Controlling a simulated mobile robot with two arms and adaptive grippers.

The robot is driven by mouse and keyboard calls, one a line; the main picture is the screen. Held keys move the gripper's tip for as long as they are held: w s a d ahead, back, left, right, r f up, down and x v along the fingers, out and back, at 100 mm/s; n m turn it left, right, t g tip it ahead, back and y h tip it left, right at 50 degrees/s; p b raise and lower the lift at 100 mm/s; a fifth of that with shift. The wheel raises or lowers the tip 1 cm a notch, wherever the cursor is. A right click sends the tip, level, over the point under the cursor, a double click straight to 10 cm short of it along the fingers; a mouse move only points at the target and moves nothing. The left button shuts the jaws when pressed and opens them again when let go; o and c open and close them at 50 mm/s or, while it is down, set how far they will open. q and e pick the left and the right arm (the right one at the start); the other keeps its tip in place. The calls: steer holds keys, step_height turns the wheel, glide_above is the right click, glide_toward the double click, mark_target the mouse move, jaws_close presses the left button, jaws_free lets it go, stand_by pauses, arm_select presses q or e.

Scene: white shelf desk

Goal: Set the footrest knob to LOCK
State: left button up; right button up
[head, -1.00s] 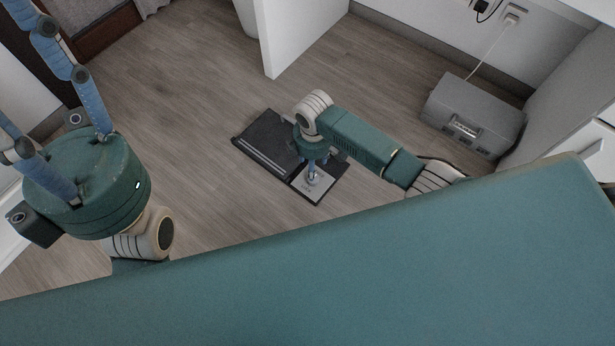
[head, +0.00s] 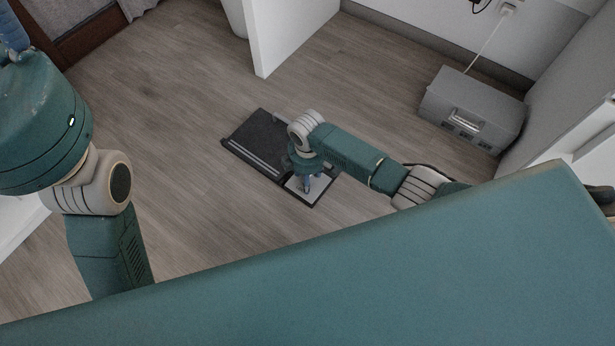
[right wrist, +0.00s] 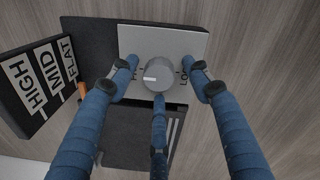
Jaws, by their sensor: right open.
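The footrest (head: 256,137) is a dark flat unit on the floor in the head view. Its light control plate (right wrist: 195,42) bears a round grey knob (right wrist: 159,74). The knob's white mark points left, toward a partly hidden label; a label starting "LO" is on the right, partly covered by a finger. My right gripper (head: 305,184) is over the plate; in the right wrist view its three blue fingers (right wrist: 159,92) are open around the knob, and I cannot tell if they touch it. My left gripper (head: 12,38) is cut off at the upper left, its fingertips out of view.
A HIGH, MID, FLAT scale (right wrist: 45,78) with an orange pointer (right wrist: 82,89) stands left of the plate. A grey box (head: 472,108) stands on the floor at the right. A white panel (head: 290,35) rises behind the footrest. The floor left of the footrest is clear.

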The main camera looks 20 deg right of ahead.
steer(key=shift+c, duration=0.5)
steer(key=c, duration=1)
steer(key=shift+c, duration=0.2)
